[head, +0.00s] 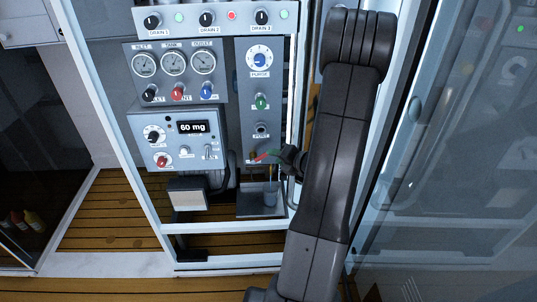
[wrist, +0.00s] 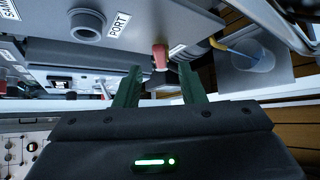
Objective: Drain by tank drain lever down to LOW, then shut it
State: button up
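A small red lever (wrist: 160,56) sticks out from the underside of the grey panel column in the wrist view, near the PORT fitting. In the head view the red lever (head: 262,158) shows low on the column, partly hidden by my gripper. No label naming it is legible. My gripper (wrist: 158,76) is open, its green fingers apart on either side of the lever's end, with gaps on both sides. My gripper (head: 273,155) reaches in from the right in the head view. The TANK gauge (head: 174,62) is the middle dial; its LOW mark is too small to read.
A clear beaker (head: 270,193) stands on a grey shelf below the lever. A display (head: 193,127) reads 60 mg. White frame posts (head: 300,80) flank the panel.

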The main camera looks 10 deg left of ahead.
aim_at(266, 155)
jog(key=v, duration=0.7)
jog(key=shift+p, duration=0.4)
jog(key=b+x, duration=0.2)
jog(key=x, duration=1.2)
jog(key=shift+d, duration=0.1)
jog(key=shift+s+r, duration=0.1)
